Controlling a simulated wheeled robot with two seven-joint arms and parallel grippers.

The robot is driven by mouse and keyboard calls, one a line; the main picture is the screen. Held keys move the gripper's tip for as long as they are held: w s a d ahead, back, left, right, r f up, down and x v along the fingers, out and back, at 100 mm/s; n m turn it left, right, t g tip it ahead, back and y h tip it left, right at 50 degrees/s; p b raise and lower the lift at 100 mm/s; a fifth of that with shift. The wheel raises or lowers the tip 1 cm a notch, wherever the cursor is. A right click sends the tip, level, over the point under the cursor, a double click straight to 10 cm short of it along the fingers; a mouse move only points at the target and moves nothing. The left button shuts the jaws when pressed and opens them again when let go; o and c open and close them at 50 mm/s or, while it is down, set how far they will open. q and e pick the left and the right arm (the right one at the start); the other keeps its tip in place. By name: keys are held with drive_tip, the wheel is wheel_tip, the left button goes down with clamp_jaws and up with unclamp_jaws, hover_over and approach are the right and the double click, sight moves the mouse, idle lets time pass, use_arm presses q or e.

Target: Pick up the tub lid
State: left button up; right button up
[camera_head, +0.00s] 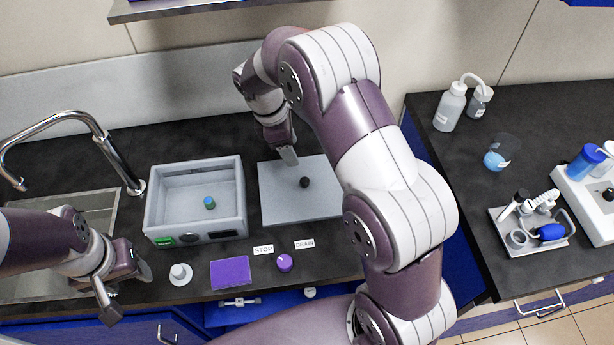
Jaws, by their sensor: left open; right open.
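The tub lid (270,203) is a flat grey plate with a small black knob (305,182) near its middle. It lies on the dark counter just right of the open grey tub (240,196). My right gripper (288,157) hangs over the lid's back edge, up and left of the knob; it looks empty, and I cannot tell whether it touches the lid. My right arm covers part of the lid's right side. My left gripper (128,292) is open and empty at the counter's front left, near the sink.
A small blue-green capped item (209,203) stands in the tub. A purple pad (230,272), a purple knob (284,263), STOP and DRAIN labels and a white knobbed piece (180,274) lie in front. A sink and tap (100,135) are left. Bottles (450,107) and a tool tray (530,246) occupy the right counter.

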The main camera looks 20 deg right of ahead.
sight(305, 180)
drive_tip(key=shift+n, duration=0.3)
drive_tip(key=x, duration=0.4)
drive_tip(key=p+x, duration=0.1)
drive_tip(key=x, duration=0.2)
drive_tip(key=p+x, duration=0.1)
drive_tip(key=x, duration=0.3)
drive_tip(key=shift+s+a+f, duration=0.25)
drive_tip(key=shift+f, duration=0.15)
drive_tip(key=shift+d+f, duration=0.2)
drive_tip(key=shift+f, duration=0.25)
drive_tip(key=shift+a+r, duration=0.1)
drive_tip(key=c, duration=0.9)
use_arm(q)
drive_tip(key=shift+a+r, duration=0.2)
drive_tip(key=shift+r, duration=0.3)
drive_tip(key=shift+a+r, duration=0.15)
drive_tip(key=shift+r, duration=0.35)
use_arm(e)
clamp_jaws()
